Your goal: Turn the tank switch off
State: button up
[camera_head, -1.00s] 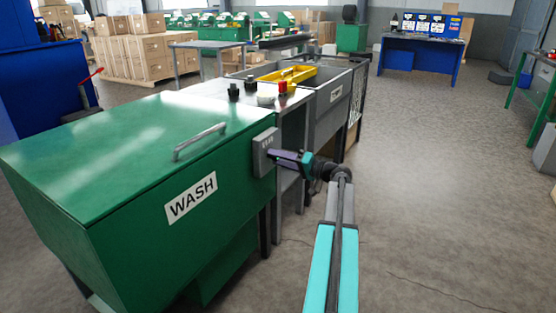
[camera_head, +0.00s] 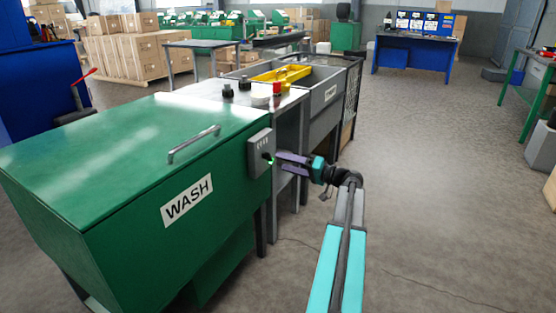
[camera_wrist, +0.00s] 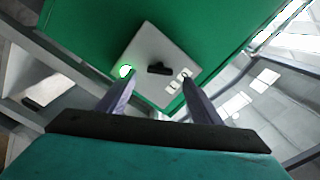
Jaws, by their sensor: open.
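The green wash tank (camera_head: 130,170) with its WASH label stands at the left. A grey switch box (camera_head: 260,150) is on its right end face. In the wrist view the switch box (camera_wrist: 148,52) carries a black knob (camera_wrist: 160,69), a glowing green lamp (camera_wrist: 126,71) and small white markings. The knob's bar lies roughly across the picture. My gripper (camera_head: 277,162) is open just to the right of the box. In the wrist view the fingers of my gripper (camera_wrist: 158,84) are spread to either side of the knob, with nothing seen between them. I cannot tell the exact gap to the knob.
A grey bench (camera_head: 205,90) with dark knobs and a red button adjoins the tank. Behind it is a grey basin (camera_head: 325,95) with a yellow tray (camera_head: 283,74). The floor (camera_head: 430,190) to the right is clear.

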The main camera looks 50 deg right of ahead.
jog(key=p+v, duration=0.1)
jog(key=v, duration=0.7)
dwell(0.5)
